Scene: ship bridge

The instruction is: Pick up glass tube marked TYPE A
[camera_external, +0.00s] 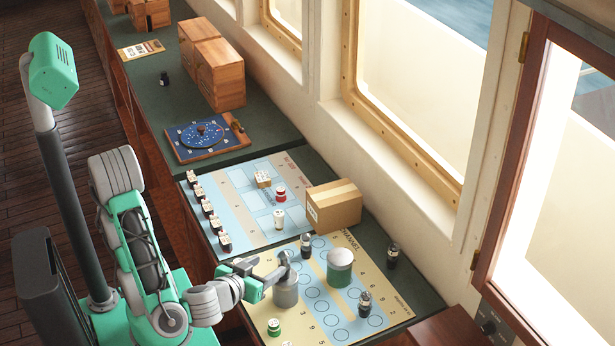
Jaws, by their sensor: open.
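No TYPE A marking can be read at this size, so I cannot tell which item is the named glass tube. Small dark-capped upright tubes or bottles stand on the yellow chart: one (306,246) near its back edge and another (365,305) at its right. A similar one (393,257) stands on the green counter to the right of the chart. My gripper (284,264) is open over the left part of the yellow chart, just above or beside a grey cylinder (287,294). Its fingers are small here, and I cannot tell whether they touch the cylinder.
A green-and-white cylinder (340,267) stands on the yellow chart (389,310). A cardboard box (334,206) sits behind. A blue chart (237,222) holds several small pieces, including a red one (281,194). A green-topped piece (274,327) is near the front. Wooden boxes (219,75) stand farther back.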

